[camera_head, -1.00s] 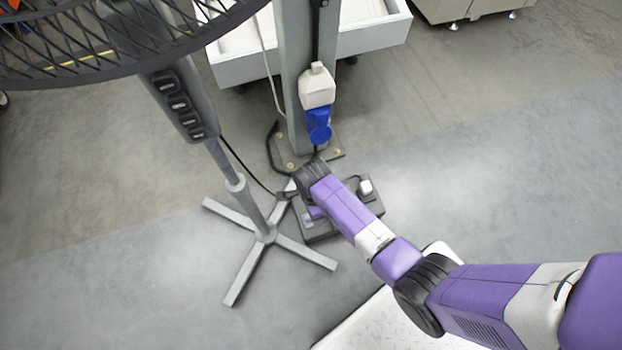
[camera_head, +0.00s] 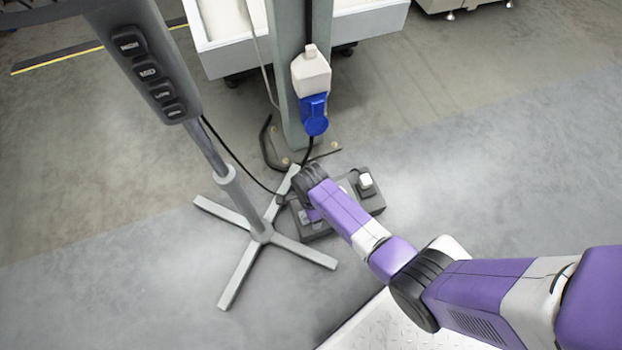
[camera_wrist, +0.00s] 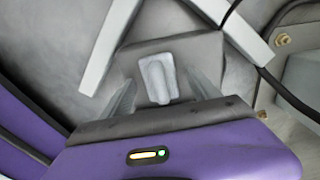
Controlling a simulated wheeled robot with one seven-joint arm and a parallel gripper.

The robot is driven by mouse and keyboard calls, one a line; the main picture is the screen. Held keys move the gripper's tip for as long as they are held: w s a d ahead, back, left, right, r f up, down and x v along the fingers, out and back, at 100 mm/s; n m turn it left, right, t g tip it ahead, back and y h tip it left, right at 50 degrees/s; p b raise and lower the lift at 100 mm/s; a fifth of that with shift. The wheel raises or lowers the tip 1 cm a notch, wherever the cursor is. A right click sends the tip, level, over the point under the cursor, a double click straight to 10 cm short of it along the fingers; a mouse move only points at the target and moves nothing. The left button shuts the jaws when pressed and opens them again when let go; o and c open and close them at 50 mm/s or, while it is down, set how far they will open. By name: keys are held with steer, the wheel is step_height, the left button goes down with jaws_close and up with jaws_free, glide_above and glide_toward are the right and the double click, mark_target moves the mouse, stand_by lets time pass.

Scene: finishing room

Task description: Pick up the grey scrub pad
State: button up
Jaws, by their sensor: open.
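A pale grey rounded block, which looks like the scrub pad (camera_wrist: 157,80), lies on the dark grey box (camera_wrist: 205,48) in the wrist view. My gripper (camera_wrist: 161,78) is open, with one finger on each side of the pad and visible gaps between. I cannot tell how far above it the fingertips are. In the head view my gripper (camera_head: 312,213) is over the left end of the low dark box (camera_head: 376,205) on the floor. My wrist hides much of that end, so the pad is not clear there.
A fan stand (camera_head: 262,232) with crossed legs is close left of the box. A grey post (camera_head: 291,100) with a blue socket (camera_head: 315,115) rises behind it, and a black cable (camera_head: 240,170) runs nearby. A small white object (camera_head: 365,180) is on the box's right end. Floor at right is clear.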

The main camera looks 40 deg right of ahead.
steer(key=c, duration=1.5)
step_height(320, 180, up, 20)
steer(key=p, duration=1.1)
